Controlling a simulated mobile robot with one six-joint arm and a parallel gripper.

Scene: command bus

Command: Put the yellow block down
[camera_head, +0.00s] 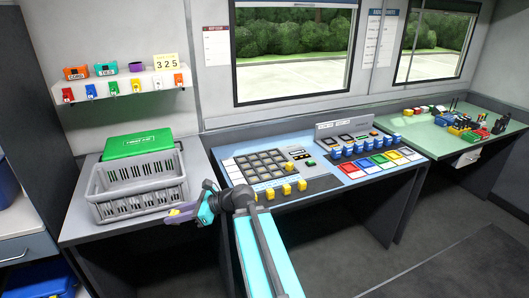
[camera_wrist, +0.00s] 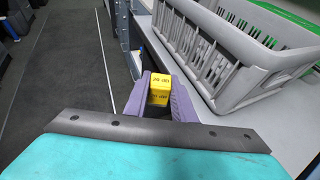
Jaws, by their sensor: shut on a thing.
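My gripper (camera_head: 176,214) is at the front edge of the grey left-hand table, just in front of the grey slatted crate. In the wrist view, the purple fingers of my gripper (camera_wrist: 159,96) are shut on a yellow block (camera_wrist: 159,80) with dark markings on its face. The block is held between the fingertips, close to the table edge and left of the crate. I cannot tell its height above the table. In the head view the block is mostly hidden by the fingers. Other yellow blocks (camera_head: 287,189) stand along the front of the blue middle desk.
The grey crate (camera_head: 140,206) stands on the grey table (camera_head: 84,232), with a green case (camera_head: 138,144) behind it. The middle desk (camera_head: 328,195) has a grid panel (camera_head: 262,166), several blue-topped blocks and coloured squares. A green table (camera_head: 437,146) at right is cluttered. Open floor shows in front.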

